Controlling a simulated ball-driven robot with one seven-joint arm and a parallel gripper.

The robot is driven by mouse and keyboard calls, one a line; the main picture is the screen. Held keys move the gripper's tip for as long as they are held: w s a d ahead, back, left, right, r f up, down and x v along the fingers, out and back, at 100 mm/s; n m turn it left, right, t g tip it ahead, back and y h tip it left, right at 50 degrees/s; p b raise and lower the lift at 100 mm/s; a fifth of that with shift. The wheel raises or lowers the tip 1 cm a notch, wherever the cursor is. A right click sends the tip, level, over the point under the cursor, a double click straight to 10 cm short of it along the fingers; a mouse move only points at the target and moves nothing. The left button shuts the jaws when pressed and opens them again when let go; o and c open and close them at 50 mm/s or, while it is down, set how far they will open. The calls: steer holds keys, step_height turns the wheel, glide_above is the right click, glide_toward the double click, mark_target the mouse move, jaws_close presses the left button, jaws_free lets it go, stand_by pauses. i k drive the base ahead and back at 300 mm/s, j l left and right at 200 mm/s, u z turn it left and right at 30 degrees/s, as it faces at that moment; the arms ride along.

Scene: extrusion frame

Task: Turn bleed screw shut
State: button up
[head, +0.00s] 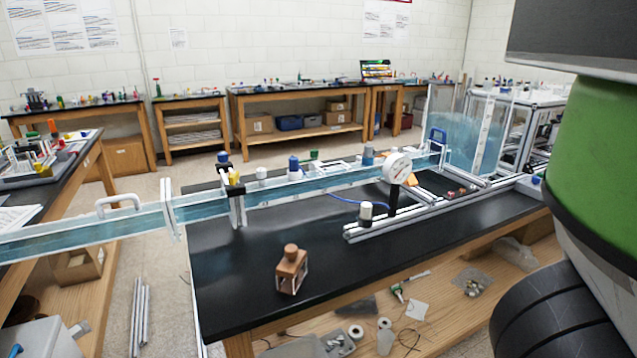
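A long clear channel (90,229) with bluish water runs from the left edge to a clear tank (460,125) at the back right. Several small fittings stand along it: a black clamp with a dark blue knob (223,157), a yellow piece (234,177), a white-and-blue cap (294,164) and a blue-and-white cap (368,154). A round white gauge (397,168) stands on a black post in front of the channel. I cannot tell which fitting is the bleed screw, nor whether it is shut. My gripper is not in view; green and black parts of my own body fill the right side.
The black bench (240,285) is mostly clear in front. A brown bottle-shaped object in a small frame (291,268) stands near its front edge. Aluminium rails (400,222) lie at the right. A lower wooden shelf (450,300) holds loose parts. A side table (85,165) stands at left.

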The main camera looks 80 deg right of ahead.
mark_target(261, 173)
steer(key=j+z, duration=0.1)
steer(key=z, duration=0.3)
steer(key=j+z, duration=0.1)
steer(key=z, duration=0.3)
steer(key=j+z, duration=0.1)
steer(key=z, duration=0.25)
steer(key=i, duration=0.05)
